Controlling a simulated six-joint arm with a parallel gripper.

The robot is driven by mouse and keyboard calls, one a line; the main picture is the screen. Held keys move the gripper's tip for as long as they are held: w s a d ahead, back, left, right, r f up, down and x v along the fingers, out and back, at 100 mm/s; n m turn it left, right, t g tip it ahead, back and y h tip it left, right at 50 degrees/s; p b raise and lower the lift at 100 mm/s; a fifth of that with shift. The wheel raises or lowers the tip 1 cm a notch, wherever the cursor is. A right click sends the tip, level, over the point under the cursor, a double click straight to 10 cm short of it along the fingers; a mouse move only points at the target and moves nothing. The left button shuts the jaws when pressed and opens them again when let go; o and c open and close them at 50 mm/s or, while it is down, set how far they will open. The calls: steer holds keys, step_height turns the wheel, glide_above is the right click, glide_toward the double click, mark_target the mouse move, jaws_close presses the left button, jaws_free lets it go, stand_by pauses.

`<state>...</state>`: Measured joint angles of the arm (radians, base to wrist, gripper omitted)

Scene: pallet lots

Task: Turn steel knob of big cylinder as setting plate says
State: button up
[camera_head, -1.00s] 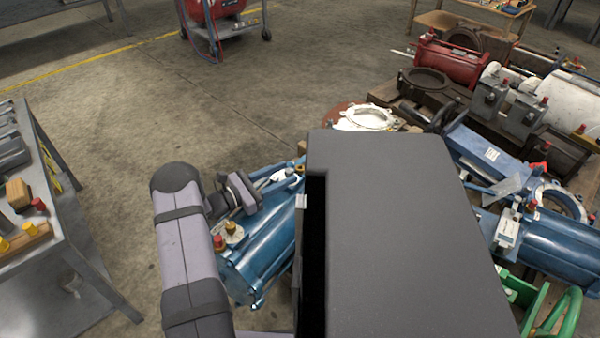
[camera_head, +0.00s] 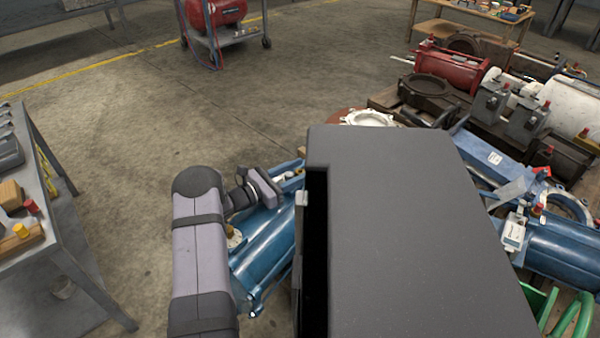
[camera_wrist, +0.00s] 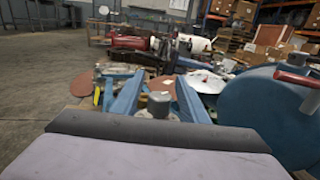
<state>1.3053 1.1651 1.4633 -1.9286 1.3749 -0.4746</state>
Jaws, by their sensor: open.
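In the head view a big blue cylinder (camera_head: 265,250) lies left of the large dark box, partly hidden by my arm. A pale yellowish disc (camera_head: 235,239) shows on it at my arm's edge. My gripper (camera_head: 263,188) is above its far end; its fingers are hard to see there. In the wrist view two blue bars, apparently the fingers of my open gripper (camera_wrist: 159,76), stand either side of a grey round knob (camera_wrist: 158,103). I cannot tell contact or whether this is the steel knob. No setting plate is readable.
A blue round body (camera_wrist: 262,110) with a red handle (camera_wrist: 298,77) is close on the right in the wrist view. Another blue cylinder (camera_head: 565,250) with a white plate (camera_head: 513,232) lies right. A workbench (camera_head: 60,235) stands left. The floor between is clear.

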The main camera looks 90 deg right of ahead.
steer(key=shift+s+d, duration=0.1)
steer(key=shift+s, duration=0.05)
jaws_close()
steer(key=m+g+y+b, duration=0.1)
steer(key=m+y+b, duration=0.1)
steer(key=m+g+y+b, duration=0.1)
steer(key=y+b, duration=0.1)
steer(key=shift+s+a+f+g, duration=0.15)
steer(key=shift+s+a+g, duration=0.15)
steer(key=shift+a, duration=0.1)
steer(key=shift+a+r+m+g+y+b, duration=0.1)
steer(key=shift+a+m+g+y+b, duration=0.1)
steer(key=shift+m+y+b, duration=0.3)
steer(key=shift+a+r+m+g+y+b, duration=0.1)
steer(key=shift+m+g+y+b, duration=0.15)
steer(key=shift+y, duration=0.35)
